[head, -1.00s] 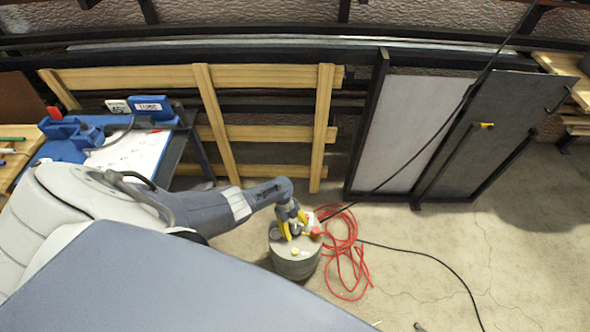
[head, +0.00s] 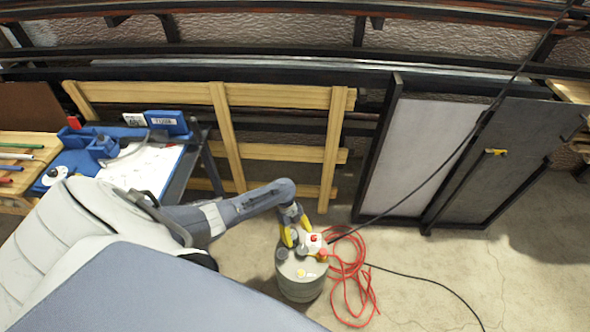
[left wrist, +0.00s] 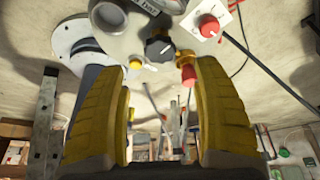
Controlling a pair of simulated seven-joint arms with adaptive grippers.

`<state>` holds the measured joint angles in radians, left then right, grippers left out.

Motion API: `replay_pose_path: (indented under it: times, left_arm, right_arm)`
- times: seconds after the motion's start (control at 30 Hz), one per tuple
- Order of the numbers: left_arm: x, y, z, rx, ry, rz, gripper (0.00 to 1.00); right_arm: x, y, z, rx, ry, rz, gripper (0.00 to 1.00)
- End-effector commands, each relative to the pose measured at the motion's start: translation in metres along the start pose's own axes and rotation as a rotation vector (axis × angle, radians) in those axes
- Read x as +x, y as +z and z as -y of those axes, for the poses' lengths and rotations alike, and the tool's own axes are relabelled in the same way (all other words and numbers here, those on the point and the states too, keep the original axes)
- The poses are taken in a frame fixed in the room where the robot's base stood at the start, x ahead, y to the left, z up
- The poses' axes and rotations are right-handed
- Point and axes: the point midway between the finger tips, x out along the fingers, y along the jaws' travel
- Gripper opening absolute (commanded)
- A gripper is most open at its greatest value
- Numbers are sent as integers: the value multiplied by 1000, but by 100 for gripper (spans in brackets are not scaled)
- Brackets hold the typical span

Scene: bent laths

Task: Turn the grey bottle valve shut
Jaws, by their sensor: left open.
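The grey bottle (head: 299,285) stands upright on the floor, with fittings on its top. In the left wrist view a black knob valve (left wrist: 158,47) shows past and between the fingertips, apart from them. A red-and-brass fitting (left wrist: 187,70) is close to the right-hand finger; I cannot tell if they touch. A small yellow part (left wrist: 134,64) is near the other finger. My left gripper (head: 295,232) is open and empty above the bottle's far side; its yellow fingers also show in the left wrist view (left wrist: 160,78). My right gripper is out of view.
A white box with a red knob (head: 314,242) is beside the gripper. A red hose (head: 350,270) and a black cable (head: 425,278) lie right of the bottle. A wooden rack (head: 230,135) and dark-framed panels (head: 425,155) stand behind.

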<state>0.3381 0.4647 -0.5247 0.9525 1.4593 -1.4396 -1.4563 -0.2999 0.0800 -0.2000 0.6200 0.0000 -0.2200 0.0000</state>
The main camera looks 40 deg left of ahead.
Motion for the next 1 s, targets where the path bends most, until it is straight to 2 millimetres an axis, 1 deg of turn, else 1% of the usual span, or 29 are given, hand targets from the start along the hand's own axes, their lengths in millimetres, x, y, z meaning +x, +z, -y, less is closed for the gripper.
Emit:
replay_pose_path:
  times: [0.1, 0.2, 0.4, 0.9, 1.0]
  left_arm:
    - [-15, 0, 0, 3, -1, 1, 68]
    - [-24, 0, 0, 2, 0, 1, 68]
    - [-34, 0, 0, 1, 1, 0, 68]
    - [-36, -1, 0, 1, 1, 0, 68]
    - [-32, -6, -3, 2, 2, 4, 68]
  right_arm:
    - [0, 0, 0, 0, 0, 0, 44]
    - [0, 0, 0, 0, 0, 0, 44]
    - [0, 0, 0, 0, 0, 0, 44]
    - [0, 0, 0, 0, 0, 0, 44]
    - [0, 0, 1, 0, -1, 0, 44]
